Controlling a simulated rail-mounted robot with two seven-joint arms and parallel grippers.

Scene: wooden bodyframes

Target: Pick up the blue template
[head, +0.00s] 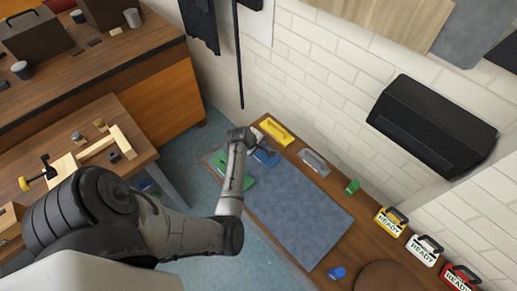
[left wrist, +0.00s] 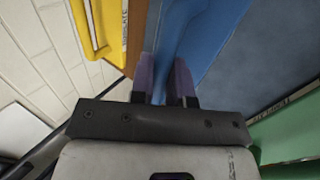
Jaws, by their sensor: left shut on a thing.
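The blue template (head: 268,157) is at the far end of the wall bench, partly hidden by my left gripper (head: 262,147). In the left wrist view, the blue template (left wrist: 195,35) fills the top middle and runs down between the two purple-grey fingers of my left gripper (left wrist: 166,75), which is shut on it. I cannot tell whether the template is clear of the bench. My right gripper is in neither view.
A grey mat (head: 290,210) covers the bench middle. A grey handled tool (head: 314,162) and a green cup (head: 352,186) stand along the wall.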

